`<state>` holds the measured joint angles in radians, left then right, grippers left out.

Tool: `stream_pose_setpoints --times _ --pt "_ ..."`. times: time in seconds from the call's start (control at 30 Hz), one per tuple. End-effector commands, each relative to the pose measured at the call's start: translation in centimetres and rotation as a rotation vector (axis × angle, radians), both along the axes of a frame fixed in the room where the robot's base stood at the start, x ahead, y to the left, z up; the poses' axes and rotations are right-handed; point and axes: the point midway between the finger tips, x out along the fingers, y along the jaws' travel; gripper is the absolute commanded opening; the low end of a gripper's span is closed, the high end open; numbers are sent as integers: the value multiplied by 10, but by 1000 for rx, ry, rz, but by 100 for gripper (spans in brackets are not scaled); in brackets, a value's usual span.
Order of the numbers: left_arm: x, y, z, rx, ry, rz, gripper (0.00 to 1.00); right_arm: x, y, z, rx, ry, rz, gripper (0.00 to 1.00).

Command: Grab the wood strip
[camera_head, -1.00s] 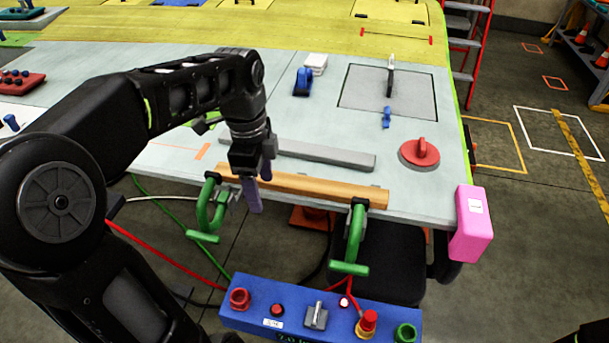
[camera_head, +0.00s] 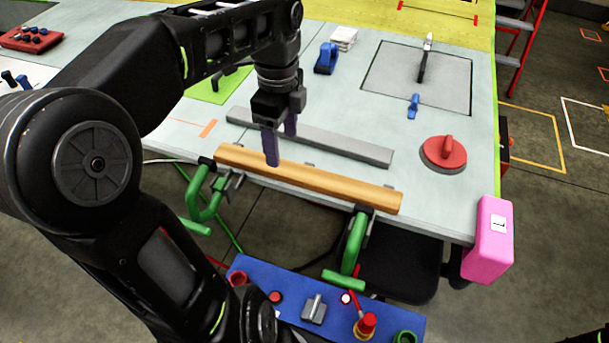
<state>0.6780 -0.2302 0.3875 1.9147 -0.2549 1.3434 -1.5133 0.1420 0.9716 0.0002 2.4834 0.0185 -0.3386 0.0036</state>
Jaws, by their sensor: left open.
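The wood strip (camera_head: 335,186) is a long tan bar lying along the front edge of the pale table, slanting down to the right. Green clamps hold the table edge near its two ends, a left clamp (camera_head: 203,196) and a right clamp (camera_head: 353,245). My left gripper (camera_head: 280,146) points down at the left part of the strip, its two purple fingers apart. One fingertip overlaps the strip in the picture, and the other shows behind it. I cannot tell whether the fingers touch the strip. My right gripper is not in view.
A grey metal bar (camera_head: 340,145) lies just behind the strip. A red round handle piece (camera_head: 444,153) is to the right, and a pink block (camera_head: 488,240) is at the table corner. A blue control box (camera_head: 285,283) stands in front, below the edge.

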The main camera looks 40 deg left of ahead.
Motion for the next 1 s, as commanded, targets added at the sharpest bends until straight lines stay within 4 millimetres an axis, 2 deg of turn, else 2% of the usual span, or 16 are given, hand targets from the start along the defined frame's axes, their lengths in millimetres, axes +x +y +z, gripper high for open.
stream_pose_setpoints --times 0.03,0.1,0.43,0.8,1.0 --pt "0 0 -9 0 1 1 67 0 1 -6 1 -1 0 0" --pt "0 0 -12 0 1 0 67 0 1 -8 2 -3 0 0" --pt "0 0 -14 0 0 0 67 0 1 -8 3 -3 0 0" --pt "-1 -1 -61 0 1 1 67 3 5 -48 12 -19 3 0" --pt "-1 -1 -64 0 0 0 67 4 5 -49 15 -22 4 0"
